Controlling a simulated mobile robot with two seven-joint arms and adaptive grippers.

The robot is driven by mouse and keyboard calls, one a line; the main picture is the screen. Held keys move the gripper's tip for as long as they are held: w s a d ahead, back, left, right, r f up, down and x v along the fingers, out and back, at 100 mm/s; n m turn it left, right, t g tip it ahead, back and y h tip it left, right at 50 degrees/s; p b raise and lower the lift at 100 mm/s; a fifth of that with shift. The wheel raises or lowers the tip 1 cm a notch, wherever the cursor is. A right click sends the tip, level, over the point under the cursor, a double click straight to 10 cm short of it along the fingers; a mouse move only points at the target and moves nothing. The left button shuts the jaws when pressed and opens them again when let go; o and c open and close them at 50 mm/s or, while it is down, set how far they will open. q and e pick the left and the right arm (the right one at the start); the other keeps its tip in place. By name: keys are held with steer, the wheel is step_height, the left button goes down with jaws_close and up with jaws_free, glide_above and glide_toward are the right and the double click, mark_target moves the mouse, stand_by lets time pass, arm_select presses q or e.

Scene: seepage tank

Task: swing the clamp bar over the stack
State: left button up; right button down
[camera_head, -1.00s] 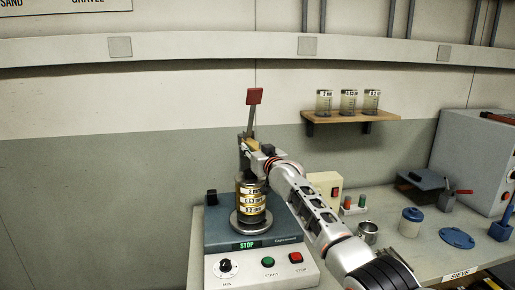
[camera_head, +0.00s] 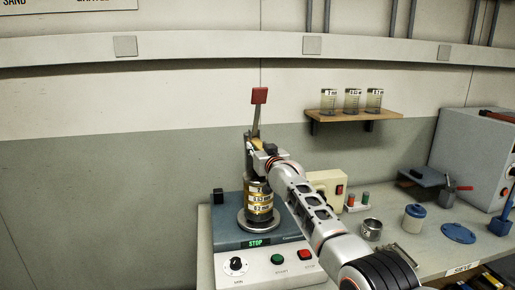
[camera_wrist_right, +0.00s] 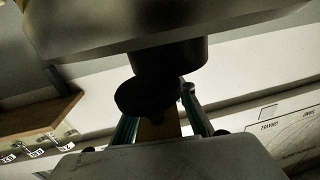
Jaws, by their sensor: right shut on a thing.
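The sieve stack (camera_head: 258,203) stands upright on the blue-grey shaker (camera_head: 262,235), with gold labelled rings. A thin lever with a red tip (camera_head: 259,96) rises above the stack. My right gripper (camera_head: 257,147) reaches in from the right to the top of the stack. It is shut on a tan piece that I take to be the clamp bar (camera_head: 257,142). In the right wrist view the clamp bar (camera_wrist_right: 157,131) shows between the two fingers, under a dark round part (camera_wrist_right: 150,97). The gripper and arm hide part of the stack's top. My left gripper is not in view.
The shaker front has a dial, a green button and a red button. A shelf (camera_head: 354,116) with three beakers is behind.

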steer(key=shift+r, duration=0.15)
steer(key=c, duration=1.7)
jaws_free()
steer(key=shift+s, duration=0.1)
steer(key=shift+v, duration=5.95)
